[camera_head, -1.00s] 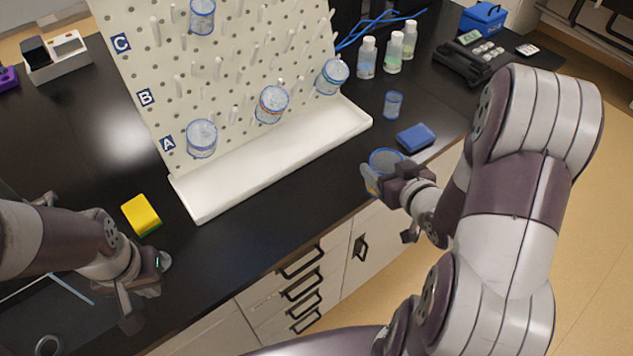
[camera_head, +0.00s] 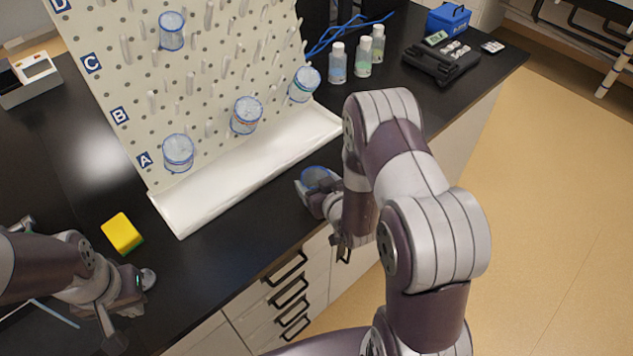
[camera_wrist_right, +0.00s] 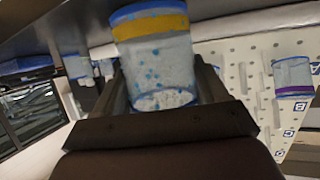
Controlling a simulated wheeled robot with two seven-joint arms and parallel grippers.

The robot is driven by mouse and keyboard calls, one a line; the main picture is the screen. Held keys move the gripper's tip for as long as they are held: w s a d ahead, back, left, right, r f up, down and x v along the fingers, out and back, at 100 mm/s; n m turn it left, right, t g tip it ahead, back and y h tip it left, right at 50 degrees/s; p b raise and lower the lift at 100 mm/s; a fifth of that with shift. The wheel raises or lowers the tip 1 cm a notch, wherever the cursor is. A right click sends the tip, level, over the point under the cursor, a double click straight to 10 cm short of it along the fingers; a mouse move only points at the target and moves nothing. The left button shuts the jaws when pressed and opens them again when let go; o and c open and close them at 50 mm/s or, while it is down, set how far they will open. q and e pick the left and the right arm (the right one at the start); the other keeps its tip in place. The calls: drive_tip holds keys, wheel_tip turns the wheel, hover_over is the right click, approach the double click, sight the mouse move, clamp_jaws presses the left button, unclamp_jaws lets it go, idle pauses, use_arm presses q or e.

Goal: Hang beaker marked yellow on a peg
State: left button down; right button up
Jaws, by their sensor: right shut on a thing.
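My right gripper (camera_head: 322,198) is shut on a clear beaker with a blue rim (camera_head: 316,178), in front of the pegboard's tray and above the bench edge. In the right wrist view this beaker (camera_wrist_right: 155,55) shows a yellow band and sits between the fingers, tilted. The cream pegboard (camera_head: 135,85) stands on the bench with rows of white pegs and letter labels. Several beakers hang on it, including a lower-left one (camera_head: 178,153), a middle one (camera_head: 246,116) and a right one (camera_head: 304,84). My left gripper (camera_head: 130,308) looks open and empty at lower left.
The white tray (camera_head: 255,168) runs along the board's foot. A yellow sponge (camera_head: 122,234) lies near my left gripper. Capped bottles (camera_head: 338,62), a dark device (camera_head: 440,62) and a blue box (camera_head: 448,18) stand at back right. Dark bench between sponge and held beaker is clear.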

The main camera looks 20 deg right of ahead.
drive_tip(key=shift+s+f, duration=0.1)
drive_tip(key=shift+f, duration=0.1)
drive_tip(key=o, duration=0.9)
drive_tip(key=shift+r, duration=0.1)
drive_tip(key=shift+c, duration=0.2)
drive_tip(key=shift+o, duration=0.8)
drive_tip(key=shift+r, duration=0.15)
drive_tip(key=s+a+r+g, duration=0.2)
drive_tip(key=s+r+g, duration=0.2)
drive_tip(key=s, duration=0.5)
drive_tip(key=s+a+r+g, duration=0.2)
drive_tip(key=s+r+g, duration=0.3)
drive_tip(key=s+g, duration=0.3)
drive_tip(key=shift+s+a+b, duration=0.25)
drive_tip(key=shift+s+b, duration=0.1)
drive_tip(key=shift+s, duration=0.75)
